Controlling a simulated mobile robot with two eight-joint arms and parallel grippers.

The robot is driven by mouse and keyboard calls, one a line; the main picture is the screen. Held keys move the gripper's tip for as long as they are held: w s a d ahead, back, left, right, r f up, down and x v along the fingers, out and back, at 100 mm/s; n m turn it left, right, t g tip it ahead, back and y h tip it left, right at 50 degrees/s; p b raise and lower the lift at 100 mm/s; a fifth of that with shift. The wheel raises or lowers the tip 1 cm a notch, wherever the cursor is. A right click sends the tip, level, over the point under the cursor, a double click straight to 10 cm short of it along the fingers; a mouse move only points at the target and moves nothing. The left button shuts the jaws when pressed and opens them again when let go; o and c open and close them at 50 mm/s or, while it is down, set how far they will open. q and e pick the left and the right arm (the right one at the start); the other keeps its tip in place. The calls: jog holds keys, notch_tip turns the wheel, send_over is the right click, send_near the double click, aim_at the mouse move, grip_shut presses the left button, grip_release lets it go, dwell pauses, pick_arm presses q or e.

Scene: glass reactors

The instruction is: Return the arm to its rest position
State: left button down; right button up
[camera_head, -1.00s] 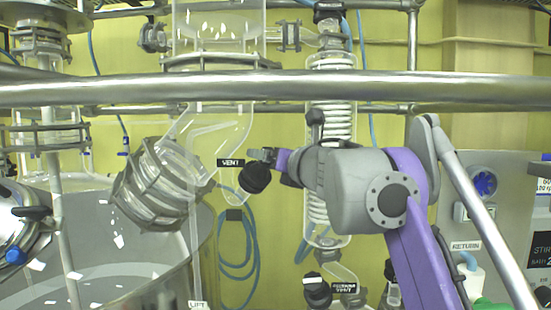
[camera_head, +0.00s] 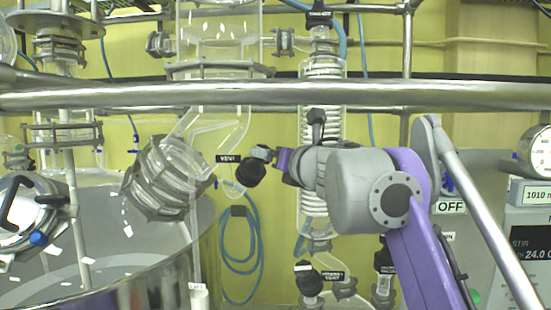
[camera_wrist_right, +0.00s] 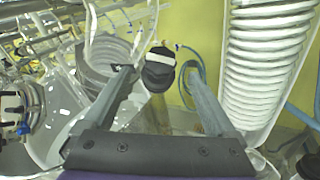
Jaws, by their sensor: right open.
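My right arm enters the head view from the lower right. Its gripper (camera_head: 265,154) is beside the black vent knob (camera_head: 250,172), just under the "VENT" label (camera_head: 228,159). In the right wrist view the two fingers of this gripper (camera_wrist_right: 158,68) stand wide apart. The black knob (camera_wrist_right: 159,74) shows between the fingertips, and I see no finger pressed on it. Whether the knob is between the fingers or just beyond them is hard to tell. My left gripper is not in view.
A horizontal steel rail (camera_head: 400,93) crosses in front of the glassware. A coiled glass condenser (camera_head: 322,75) stands behind my right arm and shows close on the right in the wrist view. A clamped glass neck (camera_head: 160,180) and a large vessel (camera_head: 110,250) are on the left.

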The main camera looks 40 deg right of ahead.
jog(key=s+a+f+m+g+h, duration=0.2)
jog(key=f+m+g, duration=0.1)
jog(key=f+m, duration=0.95)
jog(key=s+a+f+m+g+h, duration=0.1)
jog(key=s+a+f+m+g, duration=0.1)
jog(key=f+m, duration=1.05)
jog(key=s+a+f+m+g+y, duration=0.2)
jog(key=s+a+f, duration=0.3)
jog(key=f, duration=0.5)
jog(key=s+a+f+m+g+y, duration=0.1)
jog(key=s+a+f, duration=0.4)
jog(key=f, duration=0.6)
jog(key=s+a+f+m+g+y, duration=0.2)
jog(key=s+a+f, duration=0.3)
jog(key=f, duration=0.6)
jog(key=shift+m+g+y, duration=0.3)
jog(key=shift+g+y, duration=0.1)
jog(key=shift+y, duration=0.3)
